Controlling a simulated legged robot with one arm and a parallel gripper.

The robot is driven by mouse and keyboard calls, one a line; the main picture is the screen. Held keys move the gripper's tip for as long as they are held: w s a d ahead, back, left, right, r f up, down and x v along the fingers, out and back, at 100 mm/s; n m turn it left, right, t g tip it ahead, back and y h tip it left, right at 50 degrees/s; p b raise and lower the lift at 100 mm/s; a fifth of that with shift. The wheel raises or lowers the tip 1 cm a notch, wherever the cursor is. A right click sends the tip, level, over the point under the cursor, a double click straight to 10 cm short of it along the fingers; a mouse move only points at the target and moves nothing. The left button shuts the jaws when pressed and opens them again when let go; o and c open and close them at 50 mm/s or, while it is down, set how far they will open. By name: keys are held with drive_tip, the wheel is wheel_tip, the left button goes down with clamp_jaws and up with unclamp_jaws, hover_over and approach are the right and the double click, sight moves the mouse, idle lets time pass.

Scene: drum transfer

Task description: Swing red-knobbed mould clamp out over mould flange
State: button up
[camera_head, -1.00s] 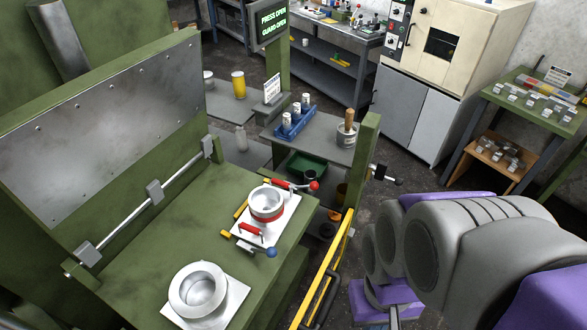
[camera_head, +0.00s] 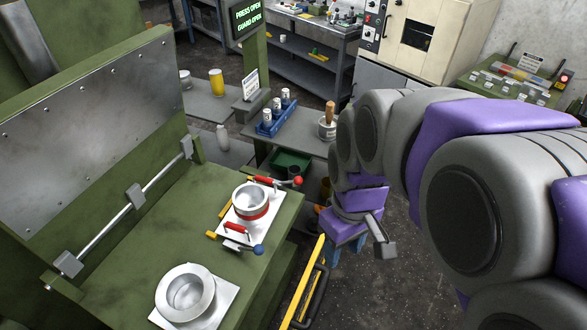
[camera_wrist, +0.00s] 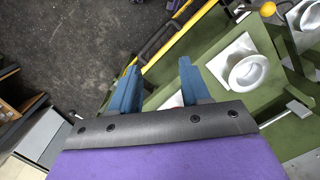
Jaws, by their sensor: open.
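The red-knobbed mould clamp (camera_head: 277,181) is at the far side of the red-banded mould (camera_head: 251,203), on a white plate on the green press bed. Its red ball knob (camera_head: 299,181) points right. A second clamp with a blue ball knob (camera_head: 258,249) is at the plate's near side. My gripper (camera_wrist: 160,74) shows in the wrist view, its two blue fingers apart with nothing between them. It is to the right of the bed in the head view, mostly hidden behind my arm. The red knob is not visible in the wrist view.
A yellow guard rail (camera_head: 304,283) with a black handle runs along the bed's front edge. A second metal mould (camera_head: 186,290) sits on a white plate (camera_wrist: 234,54) nearer me. Behind are a blue rack (camera_head: 276,117) and a green tray (camera_head: 290,163).

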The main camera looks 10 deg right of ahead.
drive_tip(key=shift+o, duration=1.2)
drive_tip(key=w+n, duration=0.4)
drive_tip(key=w, duration=0.6)
drive_tip(key=shift+w+a+f+t+b, duration=0.3)
drive_tip(key=shift+w+f+b, duration=0.05)
drive_tip(key=shift+w+b, duration=0.1)
drive_tip(key=n+t+b, duration=0.2)
drive_tip(key=n+b, duration=0.1)
drive_tip(key=n, duration=1.1)
hover_over(298, 178)
drive_tip(key=s+d, duration=0.1)
drive_tip(key=s, duration=0.2)
wheel_tip(298, 178, down, 12)
drive_tip(key=f, duration=0.1)
drive_tip(key=shift+y, duration=0.4)
drive_tip(key=w+f+b, duration=0.1)
drive_tip(key=f, duration=0.4)
drive_tip(key=w+f+b, duration=0.1)
drive_tip(key=f, duration=0.5)
drive_tip(key=w+a+f+b, duration=0.1)
drive_tip(key=f+b, duration=0.1)
drive_tip(key=f, duration=0.3)
drive_tip(key=shift+f, duration=0.4)
clamp_jaws()
